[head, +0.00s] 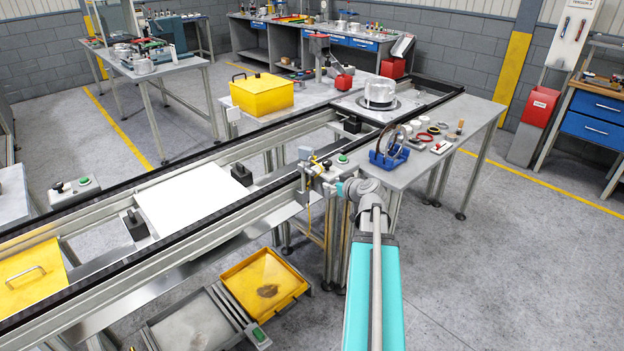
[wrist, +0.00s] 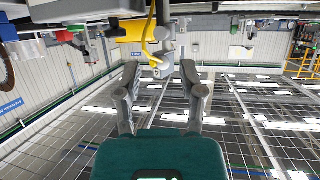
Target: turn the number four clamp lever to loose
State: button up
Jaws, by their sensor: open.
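My gripper (head: 340,188) is at the end of my outstretched arm, beside the near conveyor rail in the head view. In the wrist view its two dark fingers (wrist: 159,74) are spread apart, with nothing clamped between them. A grey fitting with a yellow curved part (wrist: 160,45) hangs between and just beyond the fingertips; I cannot tell whether they touch it. A small cluster of grey and yellow fittings (head: 312,170) stands on the rail left of the gripper. No number four is legible, and I cannot tell which part is the clamp lever or how it is set.
The conveyor rail (head: 150,267) runs beside my arm, with a white plate (head: 195,200) between the rails. A blue fixture with rings (head: 389,153) stands on the table right of the gripper. A yellow box (head: 262,94) is behind. Yellow tray (head: 265,284) sits low. Floor at right is clear.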

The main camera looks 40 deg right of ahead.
aim_at(312, 178)
jog(key=shift+b+x, duration=2.55)
jog(key=shift+x, duration=4.25)
grip_shut()
